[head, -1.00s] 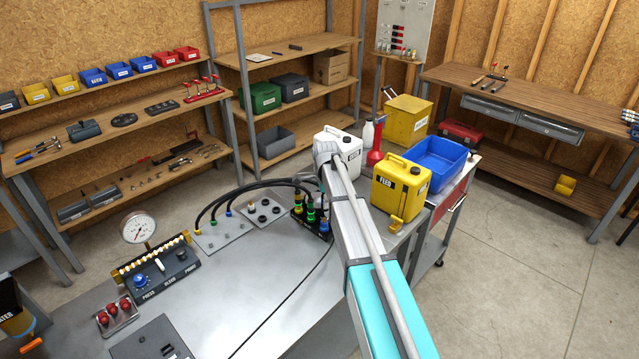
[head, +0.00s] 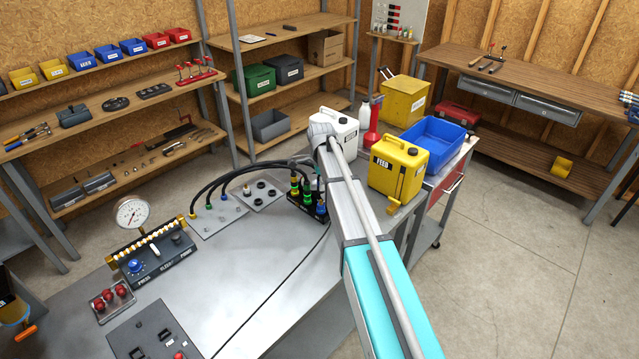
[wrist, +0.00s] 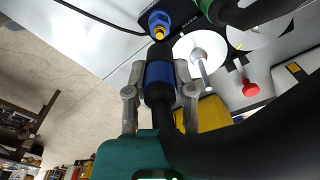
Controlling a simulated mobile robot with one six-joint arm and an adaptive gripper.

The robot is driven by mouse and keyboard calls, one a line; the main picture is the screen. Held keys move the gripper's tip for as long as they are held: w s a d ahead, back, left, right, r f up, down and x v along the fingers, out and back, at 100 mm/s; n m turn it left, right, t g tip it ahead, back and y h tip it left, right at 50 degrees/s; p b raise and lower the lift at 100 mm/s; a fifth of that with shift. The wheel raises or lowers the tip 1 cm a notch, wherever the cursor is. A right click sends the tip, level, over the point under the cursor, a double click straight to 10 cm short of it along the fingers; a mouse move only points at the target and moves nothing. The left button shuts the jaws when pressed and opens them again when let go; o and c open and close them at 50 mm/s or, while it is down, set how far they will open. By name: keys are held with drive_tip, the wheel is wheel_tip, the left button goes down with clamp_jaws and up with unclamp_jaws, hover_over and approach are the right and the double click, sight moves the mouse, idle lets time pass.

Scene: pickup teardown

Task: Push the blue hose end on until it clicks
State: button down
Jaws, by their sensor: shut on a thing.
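In the wrist view my gripper (wrist: 159,70) is shut on the blue hose end (wrist: 158,80), a blue sleeve on a thick black hose. A brass tip (wrist: 158,36) shows beyond the sleeve, in line with a blue fitting (wrist: 158,19). The tip meets or overlaps the fitting in the picture; I cannot tell how deep it sits. My arm hides my gripper and most of the held hose end there.
Black hoses arch from a plate (head: 222,214) to the block. A pressure gauge (head: 132,214) and a switch box (head: 157,259) stand left on the metal bench (head: 250,290). A white jug (head: 338,130) and yellow FEED can (head: 397,168) stand close behind my arm.

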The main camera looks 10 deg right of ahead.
drive_tip(key=shift+f+b, duration=1.25)
drive_tip(key=shift+f, duration=0.3)
drive_tip(key=shift+f+b, duration=1.35)
drive_tip(key=shift+f, duration=0.05)
idle(0.5)
idle(0.5)
drive_tip(key=shift+c, duration=1.9)
unclamp_jaws()
drive_tip(key=shift+r, duration=0.25)
